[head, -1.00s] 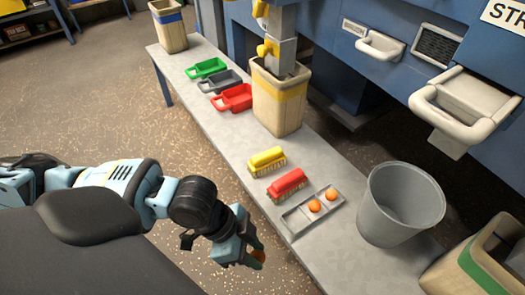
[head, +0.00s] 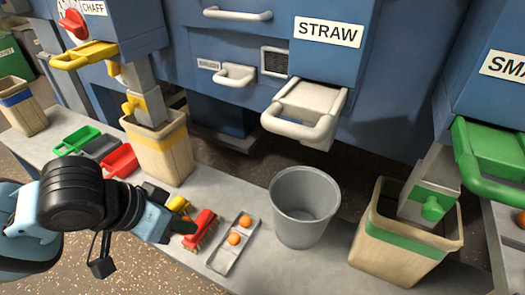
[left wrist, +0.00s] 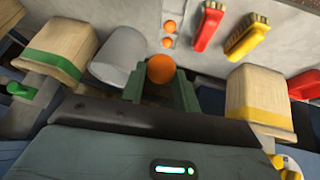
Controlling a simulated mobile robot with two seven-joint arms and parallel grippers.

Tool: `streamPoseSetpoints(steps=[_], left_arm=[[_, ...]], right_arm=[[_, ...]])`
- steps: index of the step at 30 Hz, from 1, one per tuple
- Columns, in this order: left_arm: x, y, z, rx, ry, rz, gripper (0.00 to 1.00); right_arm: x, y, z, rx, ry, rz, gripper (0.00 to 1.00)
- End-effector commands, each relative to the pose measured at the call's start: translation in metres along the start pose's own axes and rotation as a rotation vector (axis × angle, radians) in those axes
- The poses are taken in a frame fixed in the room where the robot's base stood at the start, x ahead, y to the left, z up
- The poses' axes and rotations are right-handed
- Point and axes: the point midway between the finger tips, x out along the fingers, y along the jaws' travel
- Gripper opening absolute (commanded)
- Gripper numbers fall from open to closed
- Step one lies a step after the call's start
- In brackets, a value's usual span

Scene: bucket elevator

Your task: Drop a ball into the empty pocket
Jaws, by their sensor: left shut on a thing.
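A white pocket-like scoop with a handle (head: 305,110) sticks out under the STRAW sign. My right gripper is out of view.
A grey bucket (head: 304,205) stands right of the tray. A wooden bin with a green band (head: 407,240) is farther right, one with a yellow band (head: 160,150) to the left.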

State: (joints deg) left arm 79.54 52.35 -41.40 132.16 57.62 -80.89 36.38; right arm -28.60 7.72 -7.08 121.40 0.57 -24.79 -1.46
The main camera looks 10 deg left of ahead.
Motion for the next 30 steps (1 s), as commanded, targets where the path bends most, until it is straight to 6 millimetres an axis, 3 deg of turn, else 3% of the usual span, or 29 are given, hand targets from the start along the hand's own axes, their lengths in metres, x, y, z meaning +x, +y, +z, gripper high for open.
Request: streamPoseSetpoints(steps=[1,3,10,15,22,30], left_arm=[[-0.020,-0.002,-0.020,-0.046,0.022,-0.033,0.09],[-0.042,-0.005,-0.037,-0.118,0.032,-0.076,0.09],[-0.095,-0.009,-0.069,-0.284,0.050,-0.174,0.09],[-0.110,-0.010,-0.075,-0.330,0.053,-0.200,0.09],[-0.113,-0.010,-0.075,-0.336,0.052,-0.203,0.09],[-0.126,-0.005,-0.078,-0.335,0.053,-0.204,0.09]], right_arm=[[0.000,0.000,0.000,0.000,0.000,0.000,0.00],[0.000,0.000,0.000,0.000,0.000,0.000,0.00],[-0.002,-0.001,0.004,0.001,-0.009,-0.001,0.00],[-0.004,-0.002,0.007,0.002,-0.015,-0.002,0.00],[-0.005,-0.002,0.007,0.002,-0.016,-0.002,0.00],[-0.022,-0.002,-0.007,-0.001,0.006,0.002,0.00]])
